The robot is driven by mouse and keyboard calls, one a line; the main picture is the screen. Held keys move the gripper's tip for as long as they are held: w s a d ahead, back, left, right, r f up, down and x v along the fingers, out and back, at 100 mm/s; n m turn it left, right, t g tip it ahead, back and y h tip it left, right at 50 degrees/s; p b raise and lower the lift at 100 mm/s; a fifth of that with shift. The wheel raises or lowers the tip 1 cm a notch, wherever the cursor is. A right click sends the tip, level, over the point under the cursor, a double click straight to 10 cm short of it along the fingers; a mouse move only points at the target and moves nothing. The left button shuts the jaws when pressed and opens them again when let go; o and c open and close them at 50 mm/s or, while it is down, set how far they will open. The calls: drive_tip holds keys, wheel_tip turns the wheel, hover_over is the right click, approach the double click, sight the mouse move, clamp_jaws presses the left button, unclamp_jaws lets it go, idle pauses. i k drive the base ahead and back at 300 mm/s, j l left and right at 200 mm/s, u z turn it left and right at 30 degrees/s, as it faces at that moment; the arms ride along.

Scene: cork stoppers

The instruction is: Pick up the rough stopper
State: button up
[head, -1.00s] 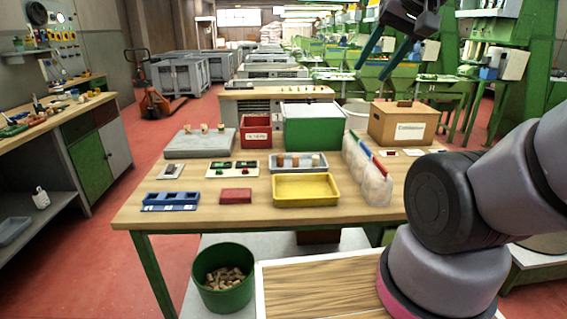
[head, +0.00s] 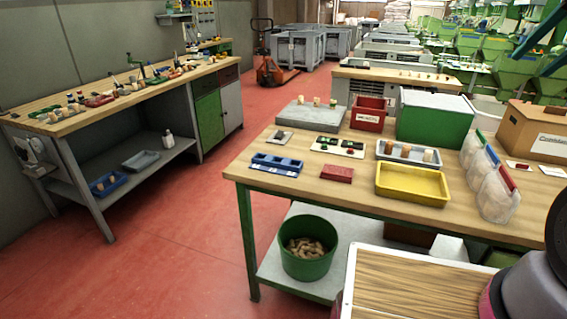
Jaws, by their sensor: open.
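Three small cork stoppers stand on a grey slab (head: 290,118) at the back left of the table: a left one (head: 301,99), a middle one (head: 317,101) and a right one (head: 333,103). More stoppers, one of them (head: 405,151), stand in a grey tray (head: 415,163). Many corks (head: 306,247) lie in a green bucket (head: 305,266) under the table. I cannot tell at this size which stopper is rough.
On the table (head: 300,190) are a blue compartment tray (head: 277,165), a red block (head: 337,173), a yellow tray (head: 412,184), a red bin (head: 368,114), a green box (head: 433,118), plastic bags (head: 490,180) and a carton (head: 535,132). A workbench (head: 110,100) stands left across clear red floor.

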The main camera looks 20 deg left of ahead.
sight(389, 146)
drive_tip(key=i+j+z, duration=0.1)
drive_tip(key=i+j, duration=0.55)
drive_tip(key=i, duration=0.1)
